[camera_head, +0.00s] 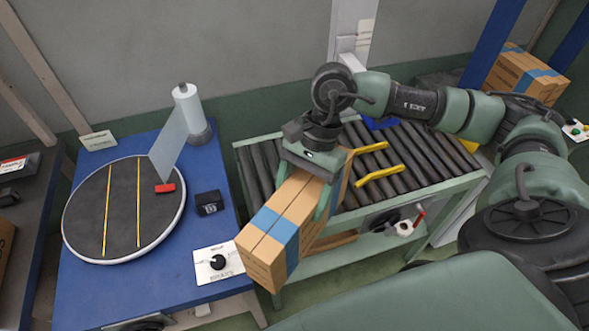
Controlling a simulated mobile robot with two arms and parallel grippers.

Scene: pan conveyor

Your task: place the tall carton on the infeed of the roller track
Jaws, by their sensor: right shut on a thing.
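The tall carton (268,244) is brown with blue tape bands. My right gripper (304,190) is shut on it near its far end, one finger on each side. The carton's near end sticks out past the near left edge of the roller track (440,190), toward the blue table. It hides part of the track's left end. I cannot tell whether the carton touches the rollers. My left gripper is not in view.
Yellow guide bars (379,173) stand over the track's middle. The blue table (95,299) at left carries a round dark turntable (85,215), a clear panel (168,140), a white cylinder (188,107) and a knob panel (217,262). Another carton (524,75) sits at the back right.

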